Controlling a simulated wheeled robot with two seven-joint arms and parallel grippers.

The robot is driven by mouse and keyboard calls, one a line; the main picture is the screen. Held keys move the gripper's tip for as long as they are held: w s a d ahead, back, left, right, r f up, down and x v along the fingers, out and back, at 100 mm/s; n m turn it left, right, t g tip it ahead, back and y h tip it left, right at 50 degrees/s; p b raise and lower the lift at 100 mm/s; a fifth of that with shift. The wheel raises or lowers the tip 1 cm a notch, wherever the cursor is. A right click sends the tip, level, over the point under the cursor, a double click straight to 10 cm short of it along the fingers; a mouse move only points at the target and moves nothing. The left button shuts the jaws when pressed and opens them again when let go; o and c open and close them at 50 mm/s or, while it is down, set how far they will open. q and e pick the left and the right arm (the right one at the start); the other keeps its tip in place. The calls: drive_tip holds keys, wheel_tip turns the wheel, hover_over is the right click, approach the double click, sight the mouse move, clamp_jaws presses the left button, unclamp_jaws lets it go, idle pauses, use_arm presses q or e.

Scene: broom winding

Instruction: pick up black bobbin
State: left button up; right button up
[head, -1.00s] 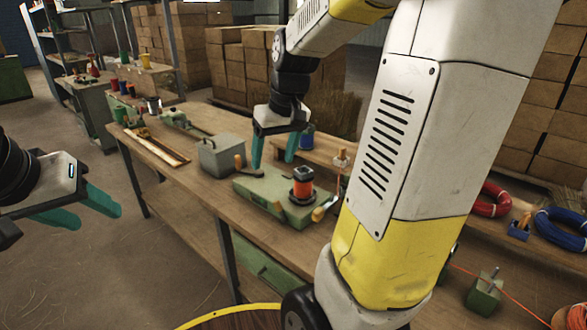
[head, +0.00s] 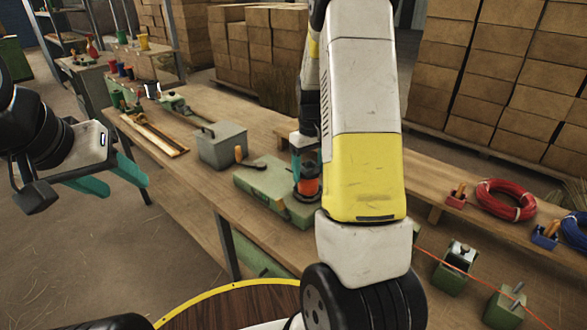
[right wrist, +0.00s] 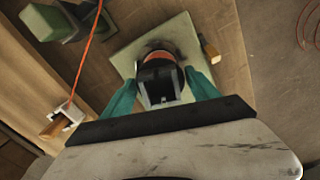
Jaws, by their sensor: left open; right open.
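The black bobbin, wound with orange-red (head: 308,186), stands on the green machine base (head: 262,190) on the workbench. In the right wrist view the bobbin's dark top (right wrist: 160,80) lies between the teal fingers of my right gripper (right wrist: 163,88), with orange visible behind it. That gripper is open around the bobbin, one finger on each side; whether either finger touches it I cannot tell. In the head view my right arm hides most of the right gripper. My left gripper (head: 128,182) is open and empty, left of the bench.
A grey box (head: 222,146) stands left of the green base. Red (head: 506,200) and blue cable coils lie at the right. An orange wire (right wrist: 84,60) runs beside the base. A round wooden top with a yellow rim (head: 215,297) is in front.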

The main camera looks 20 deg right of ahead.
wheel_tip(320, 180, down, 2)
drive_tip(key=shift+f, duration=0.1)
drive_tip(key=c, duration=1.1)
